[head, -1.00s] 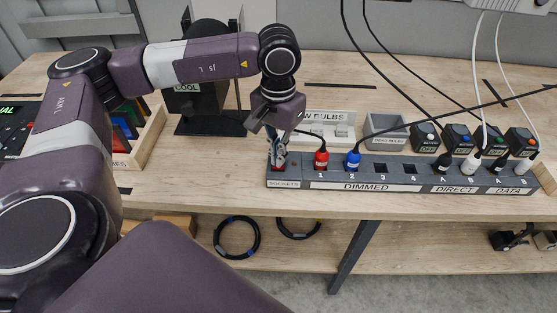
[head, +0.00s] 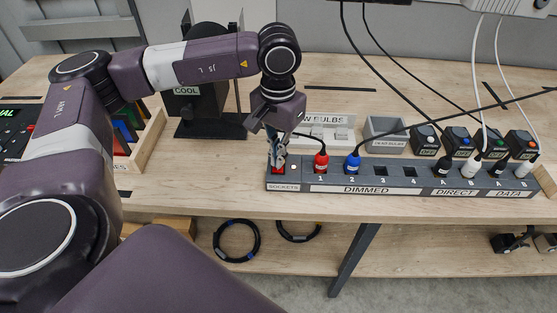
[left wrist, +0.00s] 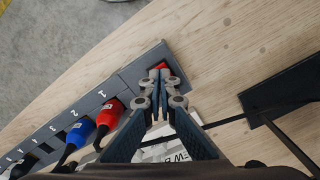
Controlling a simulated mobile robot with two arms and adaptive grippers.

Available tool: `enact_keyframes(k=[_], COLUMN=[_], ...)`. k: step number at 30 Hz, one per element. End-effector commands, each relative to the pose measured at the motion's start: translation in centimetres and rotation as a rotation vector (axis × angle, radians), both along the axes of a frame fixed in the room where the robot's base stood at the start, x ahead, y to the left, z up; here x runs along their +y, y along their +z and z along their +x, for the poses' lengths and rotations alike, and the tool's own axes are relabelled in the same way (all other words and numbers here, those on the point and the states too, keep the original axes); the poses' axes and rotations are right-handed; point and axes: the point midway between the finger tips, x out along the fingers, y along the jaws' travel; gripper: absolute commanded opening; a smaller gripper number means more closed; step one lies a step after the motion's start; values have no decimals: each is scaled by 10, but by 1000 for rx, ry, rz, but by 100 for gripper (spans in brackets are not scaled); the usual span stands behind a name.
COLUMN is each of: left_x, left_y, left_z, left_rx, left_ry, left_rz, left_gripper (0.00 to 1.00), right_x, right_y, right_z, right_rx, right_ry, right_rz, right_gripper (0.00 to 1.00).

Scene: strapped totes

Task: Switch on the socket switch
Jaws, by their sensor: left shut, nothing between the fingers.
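The socket switch (head: 277,171) is a red rocker at the left end of the grey socket strip (head: 390,189), above the label "SOCKETS". It also shows as a red patch in the left wrist view (left wrist: 161,66), partly hidden by the fingertips. My left gripper (head: 278,162) points down with its fingers together and empty, its tips right at the switch. In the left wrist view the closed tips (left wrist: 159,76) overlap the near part of the switch; I cannot tell whether they press it. My right gripper does not show.
A red plug (head: 321,160) and a blue plug (head: 353,162) with black cables stand in the strip just right of the switch. A bulb tray (head: 345,120), a grey bin (head: 386,143) and a black stand (head: 210,127) are behind. The table left of the strip is clear.

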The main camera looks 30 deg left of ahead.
Motion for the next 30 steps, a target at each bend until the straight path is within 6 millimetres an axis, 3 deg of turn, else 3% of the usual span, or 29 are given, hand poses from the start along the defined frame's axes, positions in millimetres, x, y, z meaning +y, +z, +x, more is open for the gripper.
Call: enact_keyframes(k=[18,30], left_x=[0,0], left_y=[51,53], left_z=[1,0], left_rx=[-3,-2], left_ry=[0,0], left_rz=[-1,0], left_gripper=[0,0], right_x=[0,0], right_y=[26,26], right_z=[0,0], right_rx=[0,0], right_ry=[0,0], right_rz=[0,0], right_gripper=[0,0])
